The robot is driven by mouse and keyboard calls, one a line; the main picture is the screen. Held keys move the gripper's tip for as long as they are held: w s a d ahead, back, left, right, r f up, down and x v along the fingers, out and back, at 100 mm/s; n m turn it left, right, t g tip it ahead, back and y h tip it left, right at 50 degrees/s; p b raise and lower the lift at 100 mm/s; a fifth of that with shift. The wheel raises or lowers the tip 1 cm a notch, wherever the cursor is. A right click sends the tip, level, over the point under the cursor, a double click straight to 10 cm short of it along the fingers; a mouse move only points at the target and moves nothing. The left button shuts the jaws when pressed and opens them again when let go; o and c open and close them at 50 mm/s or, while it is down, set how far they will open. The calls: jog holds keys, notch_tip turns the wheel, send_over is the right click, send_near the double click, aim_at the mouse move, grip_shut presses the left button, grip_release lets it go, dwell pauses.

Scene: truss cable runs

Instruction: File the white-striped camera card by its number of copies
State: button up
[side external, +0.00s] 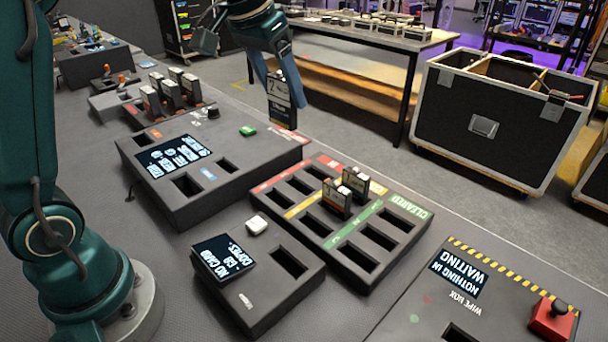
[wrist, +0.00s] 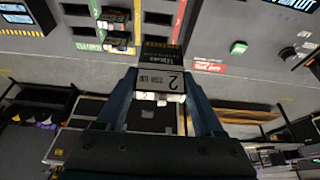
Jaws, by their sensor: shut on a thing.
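My gripper (side external: 272,88) is shut on a dark camera card (side external: 284,101) with a pale label reading 2. The card hangs upright, beyond the far edge of the sorting tray in the side view. The wrist view shows the card (wrist: 160,80) between the blue fingers (wrist: 160,105); its lower end is hard to make out. The sorting tray (side external: 345,240) has red, yellow and green rows of slots, the green marked CLEARED. Two cards (side external: 337,198) (side external: 355,183) stand in it; other visible slots look empty. The reader box (side external: 265,310) shows NO CARD and COPIES, with an empty slot.
A larger console (side external: 205,205) with a lit screen, slots and green button (side external: 248,131) stands left of the tray. A rack with several upright cards (side external: 165,95) is farther back. A wipe box (side external: 490,325) with a red button (side external: 552,320) is at the right front.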

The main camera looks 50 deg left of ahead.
jog(key=w+r+x, duration=0.1)
jog(key=w+x, duration=0.1)
jog(key=x, duration=1.3)
jog(key=shift+w+d+f, duration=0.3)
jog(key=shift+w+d, duration=0.05)
jog(key=shift+d, duration=0.25)
jog(key=shift+f, duration=1.7)
dwell(2.4)
jog(key=o, duration=1.5)
jog(key=shift+o, duration=0.2)
jog(key=shift+r, duration=0.15)
notch_tip(320, 180, up, 7)
jog(key=shift+r, duration=0.15)
